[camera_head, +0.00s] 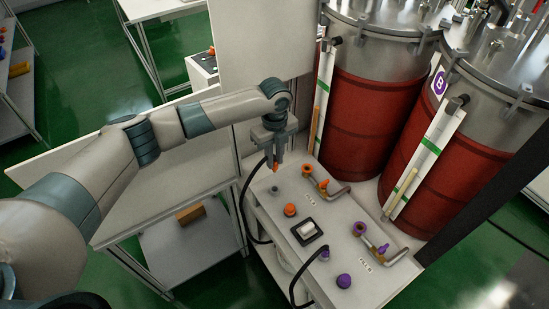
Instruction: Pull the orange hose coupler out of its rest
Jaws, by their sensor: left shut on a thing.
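My left gripper (275,160) is in the head view, pointing down above the left part of the grey bench panel (330,215). It is shut on the orange hose coupler (275,168), of which only a small orange part shows below and between the fingers. A black hose (244,197) runs from beside the gripper down the bench's left side. A small grey round holder (275,190), which looks like the coupler's rest, stands on the panel just below. The coupler appears to be above it and apart from it. My right gripper is not in view.
An orange knob (290,210), an orange port (307,170) with a bent pipe, and a white-and-black switch (307,230) are nearby. Purple fittings (360,229) stand nearer the right. Two red-and-steel drums (370,120) rise behind the panel.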

